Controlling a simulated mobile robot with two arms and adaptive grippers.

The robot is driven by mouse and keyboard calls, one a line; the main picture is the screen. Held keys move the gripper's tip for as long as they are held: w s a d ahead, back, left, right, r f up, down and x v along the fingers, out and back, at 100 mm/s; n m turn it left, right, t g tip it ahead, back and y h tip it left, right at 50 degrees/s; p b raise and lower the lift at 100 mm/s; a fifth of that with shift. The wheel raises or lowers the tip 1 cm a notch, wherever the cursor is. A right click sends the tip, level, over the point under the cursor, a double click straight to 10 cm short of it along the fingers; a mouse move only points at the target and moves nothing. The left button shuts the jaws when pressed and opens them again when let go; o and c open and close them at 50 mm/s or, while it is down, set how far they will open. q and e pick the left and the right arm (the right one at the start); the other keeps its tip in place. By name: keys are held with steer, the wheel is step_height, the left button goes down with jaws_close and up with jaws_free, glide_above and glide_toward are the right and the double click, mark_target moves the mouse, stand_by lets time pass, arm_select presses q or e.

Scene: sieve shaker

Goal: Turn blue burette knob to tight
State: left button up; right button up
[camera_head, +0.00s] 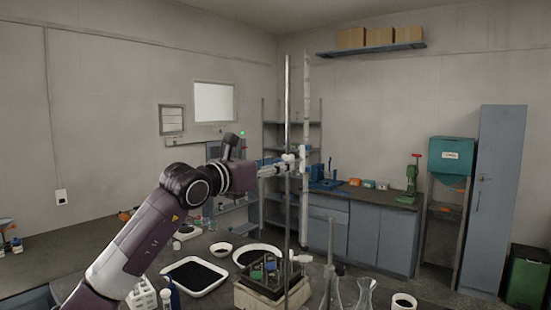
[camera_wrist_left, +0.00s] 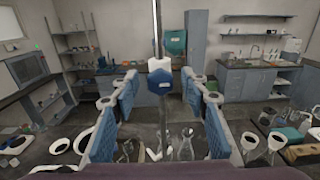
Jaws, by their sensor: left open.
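The blue knob (camera_wrist_left: 159,82) is faceted and sits in front of a white clamp body (camera_wrist_left: 160,64) on an upright rod in the left wrist view. My left gripper (camera_wrist_left: 159,88) is open, with one blue padded finger on each side of the knob and a visible gap on both sides. In the head view my left gripper (camera_head: 278,170) reaches from the left to the metal stand rod (camera_head: 287,100), at the height of the white clamp (camera_head: 289,157). The pale burette tube (camera_head: 306,100) stands just right of the rod. I cannot make out the blue knob in the head view. My right gripper is not in view.
On the dark bench are a white tray of dark material (camera_head: 195,277), a small bowl (camera_head: 221,249), a wooden-sided box (camera_head: 262,300) at the stand's foot, and glass flasks (camera_head: 362,297) to the right. Shelves and a counter (camera_head: 375,200) stand farther back.

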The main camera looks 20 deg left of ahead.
arm_select(q)
steer(key=shift+c, duration=0.6)
steer(key=shift+w, duration=0.1)
steer(key=c, duration=1)
jaws_close()
steer(key=shift+d+f+m+b, duration=0.1)
steer(key=shift+m+b, duration=1.5)
steer(key=shift+m, duration=2.85)
steer(key=shift+d+f+m+b, duration=0.1)
steer(key=shift+m+b, duration=1.45)
steer(key=shift+m, duration=2.9)
